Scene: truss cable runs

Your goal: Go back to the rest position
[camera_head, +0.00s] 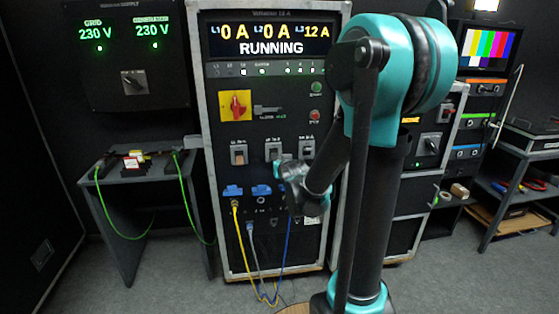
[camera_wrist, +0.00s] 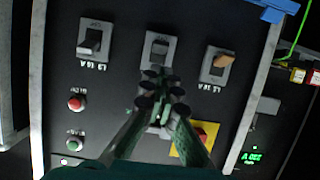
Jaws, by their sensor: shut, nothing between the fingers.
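My gripper (camera_wrist: 160,88) shows in the wrist view with its dark fingers together and nothing between them. It is in front of the cabinet panel, over the lower part of the middle breaker (camera_wrist: 158,48); I cannot tell whether it touches. In the head view my arm reaches towards the tall power cabinet (camera_head: 262,200), and the fingers are not clear there. The left breaker (camera_head: 238,154) has a tan toggle, which shows at the right in the upside-down wrist view (camera_wrist: 221,62).
A display (camera_head: 268,40) reads RUNNING. A red knob (camera_head: 236,104) sits on a yellow plate. Blue connectors (camera_head: 233,191) and hanging cables (camera_head: 238,235) are below the breakers. A small table (camera_head: 120,177) stands left, a shelf cart (camera_head: 520,185) right. Grey floor is clear at front left.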

